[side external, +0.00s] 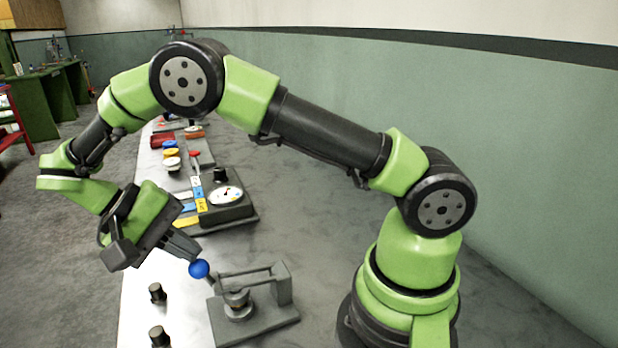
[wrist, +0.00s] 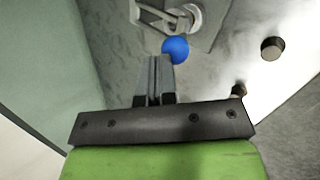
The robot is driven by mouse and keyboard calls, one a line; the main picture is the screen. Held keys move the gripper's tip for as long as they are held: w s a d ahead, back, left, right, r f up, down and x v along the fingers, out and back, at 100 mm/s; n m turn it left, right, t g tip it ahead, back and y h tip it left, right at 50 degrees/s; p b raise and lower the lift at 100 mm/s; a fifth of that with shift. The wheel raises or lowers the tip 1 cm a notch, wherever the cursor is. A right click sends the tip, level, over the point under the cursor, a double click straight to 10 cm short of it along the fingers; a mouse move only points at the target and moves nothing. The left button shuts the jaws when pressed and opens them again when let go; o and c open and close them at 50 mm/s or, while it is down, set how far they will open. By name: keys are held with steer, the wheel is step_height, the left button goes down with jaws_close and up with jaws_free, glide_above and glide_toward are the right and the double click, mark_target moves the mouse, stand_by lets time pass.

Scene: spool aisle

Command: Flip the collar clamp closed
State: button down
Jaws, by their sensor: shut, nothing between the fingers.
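The collar clamp (side external: 262,319) is a grey base plate with a round collar, a bar and an upright bracket, at the bottom centre of the side view. A blue ball knob (side external: 199,269) ends its lever, on the side facing my gripper. In the wrist view the clamp (wrist: 200,38) is at the top and partly cut off; the blue knob (wrist: 175,50) shows below it. My gripper (side external: 193,251) is shut and empty, with its fingertips (wrist: 158,62) close beside the knob. I cannot tell whether they touch it.
Two short dark pegs (side external: 157,293) (side external: 160,337) stand on the white bench strip left of the clamp. A dial box (side external: 232,208) with coloured tags stands behind my gripper. Coloured items (side external: 171,153) line the bench farther back. A green wall (side external: 520,150) runs along the right.

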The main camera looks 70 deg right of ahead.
steer(key=shift+w+a+f, duration=0.25)
steer(key=shift+f, duration=0.4)
steer(key=shift+w+a+f, duration=0.2)
steer(key=shift+f, duration=0.55)
step_height(320, 180, up, 10)
steer(key=w+a+f, duration=0.1)
steer(key=w, duration=0.1)
steer(key=s+d+r+n+t+y, duration=0.2)
steer(key=s+d+r+n+t, duration=0.3)
steer(key=r, duration=0.6)
steer(key=s+m+t+y, duration=0.2)
steer(key=s+t+y, duration=0.2)
steer(key=s+t, duration=0.5)
steer(key=s+d, duration=0.1)
steer(key=s, duration=0.3)
steer(key=shift+m+y, duration=0.4)
